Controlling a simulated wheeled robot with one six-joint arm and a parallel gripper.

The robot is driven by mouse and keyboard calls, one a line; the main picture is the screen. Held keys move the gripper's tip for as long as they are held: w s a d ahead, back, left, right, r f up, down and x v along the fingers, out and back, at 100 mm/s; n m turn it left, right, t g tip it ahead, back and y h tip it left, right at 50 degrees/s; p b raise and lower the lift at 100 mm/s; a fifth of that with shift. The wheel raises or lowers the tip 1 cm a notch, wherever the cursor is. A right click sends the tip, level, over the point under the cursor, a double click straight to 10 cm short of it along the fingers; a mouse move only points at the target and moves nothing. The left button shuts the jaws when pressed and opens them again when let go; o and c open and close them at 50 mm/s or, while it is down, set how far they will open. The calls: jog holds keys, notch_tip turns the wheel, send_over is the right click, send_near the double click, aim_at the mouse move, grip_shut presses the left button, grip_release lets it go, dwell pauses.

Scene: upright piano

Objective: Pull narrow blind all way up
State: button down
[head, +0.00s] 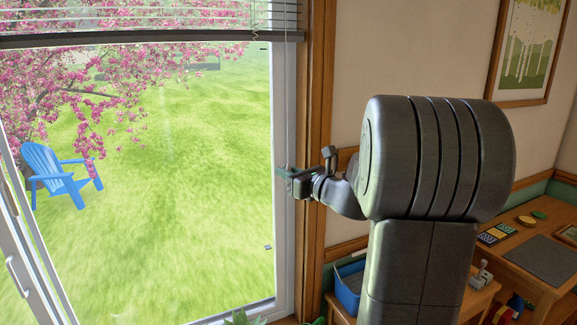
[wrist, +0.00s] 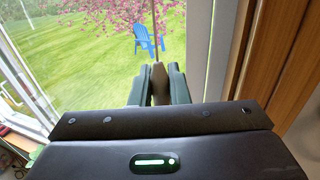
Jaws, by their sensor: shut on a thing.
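The blind hangs at the top of the window in the head view, with thin pale slats and a dark bottom rail (head: 150,39). Only its lower part shows, and the glass below is uncovered. My gripper (head: 283,171) is at the right side of the window frame, well below the rail. In the wrist view my gripper's dark green fingers (wrist: 160,84) are shut on a brown cord pull (wrist: 159,78). A thin cord (wrist: 155,38) runs up from the pull. The cord is hard to make out in the head view.
The wooden window trim (head: 315,150) and wall stand close to the right of my gripper. A desk (head: 540,280) with small items and a blue bin (head: 350,288) are at lower right. A blue chair (head: 58,175) is outside, beyond the glass.

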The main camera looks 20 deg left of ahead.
notch_tip(320, 180, down, 5)
jog(key=b, duration=0.3)
notch_tip(320, 180, down, 9)
jog(key=b, duration=0.7)
jog(key=shift+f, duration=0.1)
notch_tip(320, 180, down, 9)
jog(key=b, duration=0.7)
jog(key=shift+b, duration=0.35)
notch_tip(320, 180, down, 9)
jog(key=b, duration=0.7)
